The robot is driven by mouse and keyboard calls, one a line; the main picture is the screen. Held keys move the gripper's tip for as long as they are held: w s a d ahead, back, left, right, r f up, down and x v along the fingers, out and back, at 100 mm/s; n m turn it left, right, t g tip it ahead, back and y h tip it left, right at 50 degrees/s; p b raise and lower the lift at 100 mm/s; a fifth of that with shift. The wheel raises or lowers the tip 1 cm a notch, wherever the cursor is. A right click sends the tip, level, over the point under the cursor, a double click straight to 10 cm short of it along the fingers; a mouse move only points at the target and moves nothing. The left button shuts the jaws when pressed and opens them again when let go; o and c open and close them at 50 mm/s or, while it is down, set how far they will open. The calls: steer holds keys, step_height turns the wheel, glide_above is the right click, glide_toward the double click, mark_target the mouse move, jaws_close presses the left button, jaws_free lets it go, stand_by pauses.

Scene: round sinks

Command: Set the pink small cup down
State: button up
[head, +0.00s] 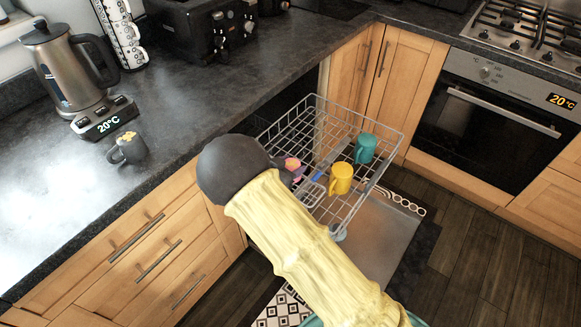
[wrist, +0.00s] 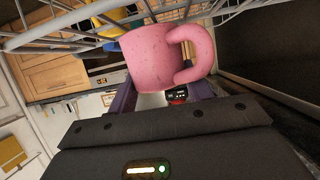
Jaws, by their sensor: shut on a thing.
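The pink small cup (wrist: 152,58) fills the upper middle of the wrist view, its handle to the right. My gripper (wrist: 162,97) is shut on it, with purple fingers showing on either side. In the head view only a small part of the cup (head: 292,163) shows beyond my dark round wrist. My gripper (head: 299,174) is mostly hidden there. The cup appears at the left part of the wire dish rack (head: 385,185). I cannot tell whether it touches the rack.
A yellow mug (head: 341,179) and a teal mug (head: 365,148) stand in the rack's right part. A blue utensil (head: 318,177) lies near the yellow mug. The dark counter (head: 190,110) borders the rack at left. The open dishwasher door (head: 375,235) lies below.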

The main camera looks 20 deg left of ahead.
steer(key=shift+f, duration=0.35)
steer(key=shift+d+r, duration=0.1)
steer(key=shift+d, duration=0.05)
steer(key=o, duration=1.1)
steer(key=v, duration=1.2)
steer(key=shift+p, duration=0.4)
